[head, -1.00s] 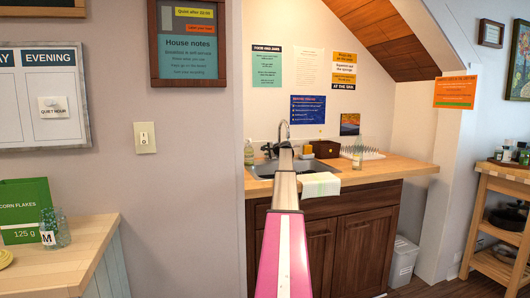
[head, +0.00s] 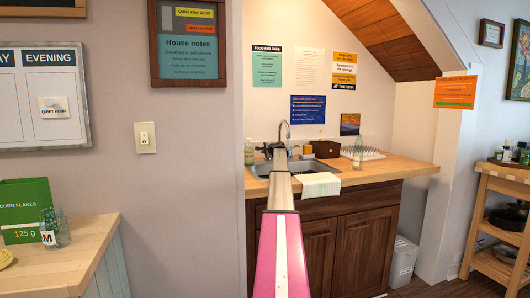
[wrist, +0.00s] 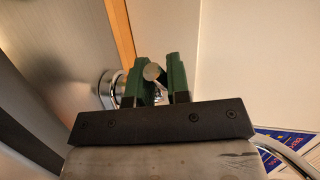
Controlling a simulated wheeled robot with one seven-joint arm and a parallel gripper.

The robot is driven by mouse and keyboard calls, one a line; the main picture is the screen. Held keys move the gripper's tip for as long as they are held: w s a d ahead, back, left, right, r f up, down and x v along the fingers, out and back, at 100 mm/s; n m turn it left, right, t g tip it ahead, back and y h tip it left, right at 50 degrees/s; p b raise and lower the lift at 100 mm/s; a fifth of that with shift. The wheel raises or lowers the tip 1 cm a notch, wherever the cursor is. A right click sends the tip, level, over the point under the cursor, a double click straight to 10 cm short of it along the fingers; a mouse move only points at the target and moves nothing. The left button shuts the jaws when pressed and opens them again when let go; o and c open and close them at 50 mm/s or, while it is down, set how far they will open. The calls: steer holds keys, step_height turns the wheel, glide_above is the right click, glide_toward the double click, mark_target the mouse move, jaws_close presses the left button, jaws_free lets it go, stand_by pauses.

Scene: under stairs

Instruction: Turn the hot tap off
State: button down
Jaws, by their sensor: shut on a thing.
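In the wrist view, my gripper (wrist: 153,90) has its two green fingers around a chrome tap handle (wrist: 152,72) and is shut on it. The round chrome tap body (wrist: 108,84) shows beside the left finger, and a curved chrome spout (wrist: 290,158) is at the lower right. In the head view, the spout (head: 288,131) rises behind the sink (head: 315,166). My arm hides most of the gripper and the handle there. No hot or cold marking can be made out.
A bottle (head: 248,153) stands left of the sink. A brown box (head: 326,149), a drying rack (head: 367,153) and another bottle (head: 358,158) stand to its right.

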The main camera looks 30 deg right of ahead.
steer(key=shift+w+a+m+h, duration=0.1)
steer(key=shift+w+m+h, duration=0.25)
steer(key=shift+m+h, duration=0.55)
steer(key=shift+w+a+m+h, duration=0.1)
steer(key=shift+w+m+h, duration=0.2)
steer(key=shift+m+h, duration=0.6)
steer(key=shift+h, duration=0.3)
steer(key=c, duration=1.1)
jaws_free()
steer(key=shift+s, duration=0.15)
steer(key=v, duration=1)
steer(key=shift+s+r, duration=0.2)
steer(key=shift+r, duration=0.05)
